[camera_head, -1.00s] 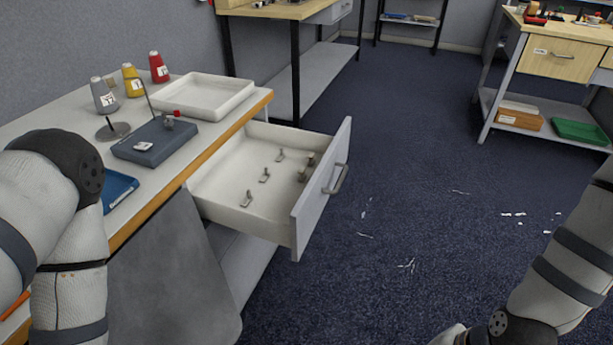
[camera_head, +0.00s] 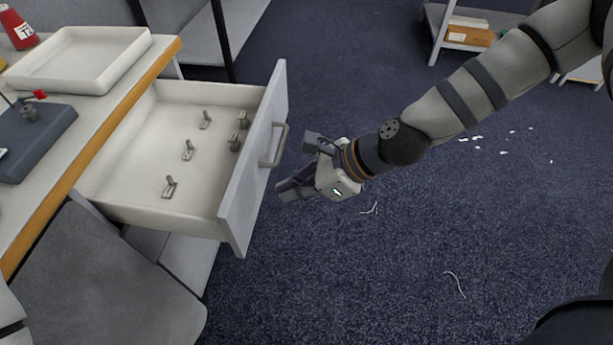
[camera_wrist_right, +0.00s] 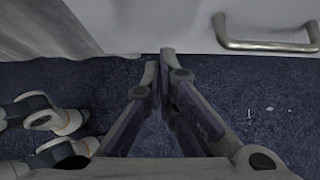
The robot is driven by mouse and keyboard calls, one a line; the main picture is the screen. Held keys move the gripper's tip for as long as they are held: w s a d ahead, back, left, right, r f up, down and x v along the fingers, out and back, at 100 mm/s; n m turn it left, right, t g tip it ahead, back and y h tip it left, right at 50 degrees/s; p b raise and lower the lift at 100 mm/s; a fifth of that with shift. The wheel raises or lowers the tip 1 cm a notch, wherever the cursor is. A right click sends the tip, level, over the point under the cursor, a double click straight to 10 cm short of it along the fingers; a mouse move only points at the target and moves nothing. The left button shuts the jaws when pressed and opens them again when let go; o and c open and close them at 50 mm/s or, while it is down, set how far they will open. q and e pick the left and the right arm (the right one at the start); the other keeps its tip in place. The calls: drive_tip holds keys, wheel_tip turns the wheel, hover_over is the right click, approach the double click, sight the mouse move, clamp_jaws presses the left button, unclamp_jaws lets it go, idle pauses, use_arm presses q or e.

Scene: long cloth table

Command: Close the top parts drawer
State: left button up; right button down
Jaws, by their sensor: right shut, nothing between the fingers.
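The top parts drawer (camera_head: 150,205) is pulled out from the table, open, with several small metal parts lying in it. Its grey front panel (camera_head: 252,178) carries a metal bar handle (camera_head: 276,146). My right gripper (camera_head: 281,187) is in front of the panel, a little nearer to me than the handle, with its fingers shut and empty. In the right wrist view, the fingertips (camera_wrist_right: 160,56) point at the panel (camera_wrist_right: 185,32), left of the handle (camera_wrist_right: 268,45). I cannot tell whether they touch it. My left gripper is out of view.
White scraps lie on the blue carpet (camera_head: 400,270).

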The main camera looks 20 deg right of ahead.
sight(252, 196)
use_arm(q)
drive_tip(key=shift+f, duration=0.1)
use_arm(e)
drive_tip(key=w+a, duration=0.1)
drive_tip(key=a, duration=0.1)
drive_tip(key=w+a, duration=0.1)
drive_tip(key=shift+w+a+f, duration=0.15)
drive_tip(key=shift+w+a, duration=0.15)
drive_tip(key=shift+a, duration=0.05)
